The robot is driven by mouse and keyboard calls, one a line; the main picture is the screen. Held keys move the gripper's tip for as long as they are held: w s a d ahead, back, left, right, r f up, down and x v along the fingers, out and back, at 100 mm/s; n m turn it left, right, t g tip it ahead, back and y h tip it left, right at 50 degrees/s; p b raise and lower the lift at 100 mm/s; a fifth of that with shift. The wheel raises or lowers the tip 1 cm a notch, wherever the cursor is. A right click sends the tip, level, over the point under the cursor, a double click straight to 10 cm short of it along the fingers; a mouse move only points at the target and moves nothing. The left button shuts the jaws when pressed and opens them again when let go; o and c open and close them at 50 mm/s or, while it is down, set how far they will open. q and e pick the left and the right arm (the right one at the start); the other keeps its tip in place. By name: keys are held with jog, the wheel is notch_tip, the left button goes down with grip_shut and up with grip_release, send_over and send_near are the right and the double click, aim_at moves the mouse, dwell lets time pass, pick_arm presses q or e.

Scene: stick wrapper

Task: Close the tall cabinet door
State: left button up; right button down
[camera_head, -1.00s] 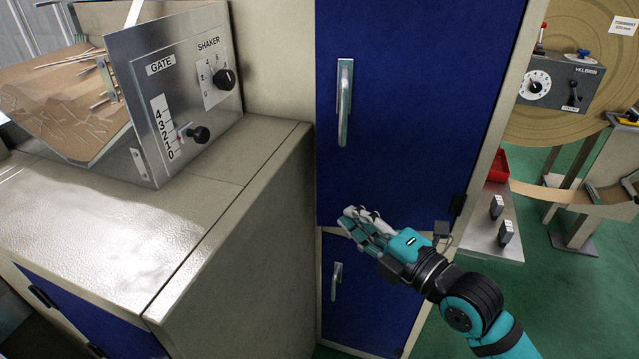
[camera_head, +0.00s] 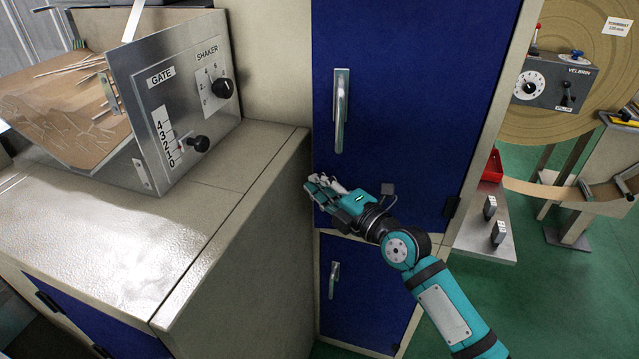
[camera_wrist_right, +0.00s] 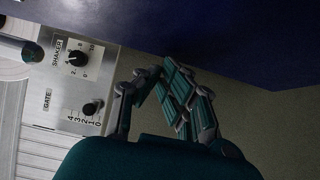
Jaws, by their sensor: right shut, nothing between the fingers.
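The tall cabinet has a dark blue upper door (camera_head: 420,80) with a long silver handle (camera_head: 341,110) near its left edge. The door looks flush with the cream frame, though a small gap cannot be ruled out. My right gripper (camera_head: 318,187) is in front of the door's lower left part, below the handle. Its fingers are together with nothing between them. In the right wrist view the fingers (camera_wrist_right: 180,100) show below the blue door surface (camera_wrist_right: 220,30). I cannot tell whether they touch the door. My left gripper is out of view.
A cream cabinet (camera_head: 120,240) with a metal gate and shaker panel (camera_head: 185,110) stands at the left, close to my right fingers. A smaller blue lower door (camera_head: 360,290) is below. A grey control box (camera_head: 555,80) and green floor (camera_head: 510,310) lie to the right.

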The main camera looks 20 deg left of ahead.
aim_at(322, 173)
jog(key=w+t, duration=0.1)
jog(key=w, duration=0.1)
jog(key=w+a+m+t+h+p, duration=0.1)
jog(key=w, duration=0.1)
jog(key=shift+w+a+r+m, duration=0.1)
jog(key=shift+r+m, duration=0.05)
jog(key=shift+m, duration=0.15)
jog(key=w+b, duration=0.2)
jog(key=w+f+h+b, duration=0.1)
jog(key=shift+w+a+m+t, duration=0.25)
jog(key=shift+w+m+t, duration=0.05)
jog(key=shift+w+d+r+b, duration=0.1)
jog(key=shift+w+r+b, duration=0.15)
jog(key=shift+r+b, duration=0.3)
jog(key=shift+r, duration=0.1)
